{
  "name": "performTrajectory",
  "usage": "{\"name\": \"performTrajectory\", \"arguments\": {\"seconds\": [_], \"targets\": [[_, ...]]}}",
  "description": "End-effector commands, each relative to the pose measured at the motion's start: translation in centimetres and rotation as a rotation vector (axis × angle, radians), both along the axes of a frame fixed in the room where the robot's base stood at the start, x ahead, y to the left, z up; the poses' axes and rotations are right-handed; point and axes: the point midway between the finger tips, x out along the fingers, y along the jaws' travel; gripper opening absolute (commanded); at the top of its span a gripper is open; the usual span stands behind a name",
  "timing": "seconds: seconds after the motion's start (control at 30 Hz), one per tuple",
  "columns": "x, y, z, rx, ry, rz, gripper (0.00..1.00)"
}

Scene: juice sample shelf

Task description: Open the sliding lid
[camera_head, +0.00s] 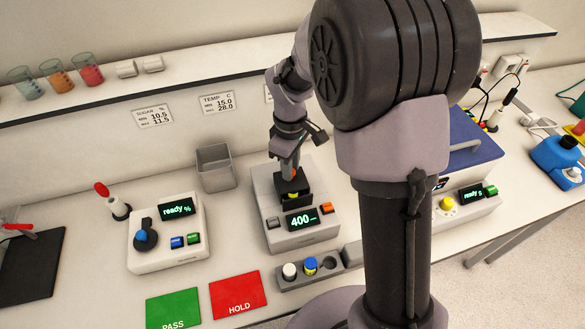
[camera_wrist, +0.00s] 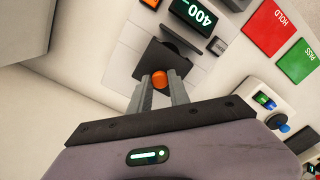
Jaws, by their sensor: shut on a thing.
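The instrument (camera_head: 320,235) with a display reading 400 stands on the bench in the middle of the head view. A dark sliding lid (camera_wrist: 152,57) lies on top of it, seen in the wrist view. My gripper (camera_wrist: 160,82) is shut on an orange knob (camera_wrist: 159,78) at the lid's near edge. In the head view my gripper (camera_head: 290,166) comes down from above onto the instrument's dark top part, and hides some of it. A yellow spot shows just below the fingers there. How far the lid is open cannot be told.
A grey open bin (camera_head: 215,166) stands behind left of the instrument. A white device (camera_head: 165,240) stands to the left. A rack with small capped vials (camera_head: 310,266) lies in front. Green (camera_head: 173,310) and red (camera_head: 238,295) mats lie front left. A blue-topped device (camera_head: 470,145) is at right.

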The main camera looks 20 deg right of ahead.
Motion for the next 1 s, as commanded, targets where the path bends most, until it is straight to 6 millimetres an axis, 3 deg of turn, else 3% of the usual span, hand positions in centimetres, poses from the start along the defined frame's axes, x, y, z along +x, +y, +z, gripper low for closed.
{"name": "performTrajectory", "arguments": {"seconds": [0.1, 0.3, 0.63, 0.67, 0.73, 1.0], "targets": [[2.7, 0.0, 0.7, 0.000, -0.001, 0.001, 0.00], [5.6, 0.0, 0.4, 0.000, -0.001, 0.000, 0.00], [5.9, 0.0, 0.1, 0.000, -0.003, 0.000, 0.00], [5.9, 0.0, 0.1, 0.000, -0.003, 0.000, 0.28], [5.9, 0.0, 0.1, 0.000, -0.003, 0.000, 0.42], [5.8, 0.0, 0.1, 0.000, -0.001, 0.000, 0.45]]}}
